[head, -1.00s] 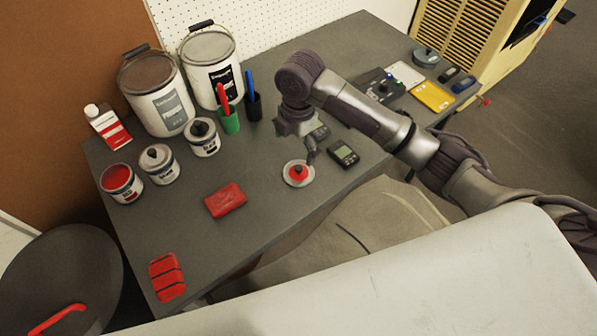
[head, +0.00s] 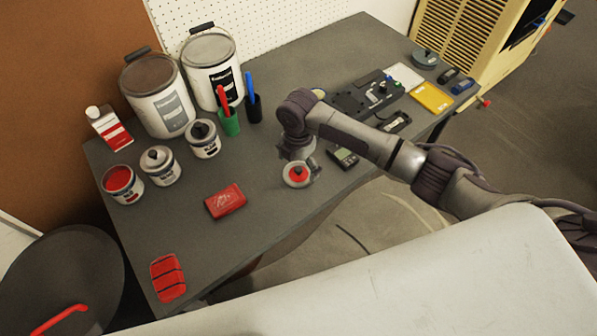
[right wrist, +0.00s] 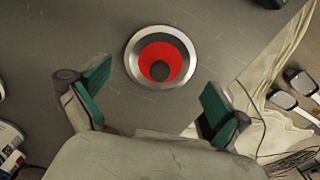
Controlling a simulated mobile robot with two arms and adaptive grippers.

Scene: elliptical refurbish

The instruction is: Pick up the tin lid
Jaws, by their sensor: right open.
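The tin lid (head: 297,175) lies on the dark workbench near its front edge. It is a round silver disc with a red centre. In the right wrist view the tin lid (right wrist: 161,57) shows whole, with a dark round spot in its red middle. My right gripper (head: 299,164) is low over the bench, right at the lid's far side. In the right wrist view my right gripper (right wrist: 157,86) is open, with its green-padded fingers spread apart and nothing between the tips. My left gripper is not in view.
An open red tin (head: 120,181) and two lidded tins stand left on the bench (head: 230,260). A red block (head: 225,201) lies left of the lid. A small dark meter (head: 344,157) lies to its right. Large paint buckets (head: 160,100) stand at the back.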

